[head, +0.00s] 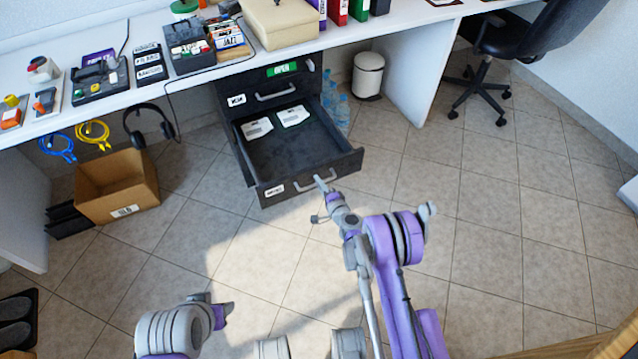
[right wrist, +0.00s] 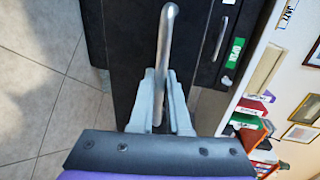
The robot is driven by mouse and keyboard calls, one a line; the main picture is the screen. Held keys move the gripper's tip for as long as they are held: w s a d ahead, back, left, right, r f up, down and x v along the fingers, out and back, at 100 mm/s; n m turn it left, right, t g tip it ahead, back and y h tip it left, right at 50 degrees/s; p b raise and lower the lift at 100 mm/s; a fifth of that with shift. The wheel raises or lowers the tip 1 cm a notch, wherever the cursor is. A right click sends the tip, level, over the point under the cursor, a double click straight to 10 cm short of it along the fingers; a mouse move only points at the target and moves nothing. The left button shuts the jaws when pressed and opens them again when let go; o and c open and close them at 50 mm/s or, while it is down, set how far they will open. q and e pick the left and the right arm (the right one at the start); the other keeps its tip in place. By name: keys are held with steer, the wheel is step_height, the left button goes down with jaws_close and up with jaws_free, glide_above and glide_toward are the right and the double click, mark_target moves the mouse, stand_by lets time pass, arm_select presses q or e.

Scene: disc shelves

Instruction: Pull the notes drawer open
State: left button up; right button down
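The lowest visible drawer (head: 300,150) of the dark desk cabinet stands well pulled out, with white papers (head: 293,115) lying at its back. Its front carries a small white label (head: 275,190), too small to read, and a metal bar handle (head: 325,184). My right gripper (head: 323,184) is at this handle. In the right wrist view, its two pale fingers (right wrist: 162,88) close around the handle bar (right wrist: 168,30), one on each side.
Above are closed drawers, one with a bar handle (head: 276,92) and one with a green label (head: 282,69). A cardboard box (head: 117,187) stands left; a white bin (head: 368,75) and bottles (head: 341,112) stand right. The floor in front is clear.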

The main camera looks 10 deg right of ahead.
steer(key=c, duration=0.9)
jaws_free()
steer(key=shift+s, duration=0.1)
steer(key=p+v, duration=0.1)
steer(key=v, duration=0.9)
steer(key=shift+s+d+p, duration=0.15)
steer(key=shift+s+p, duration=0.15)
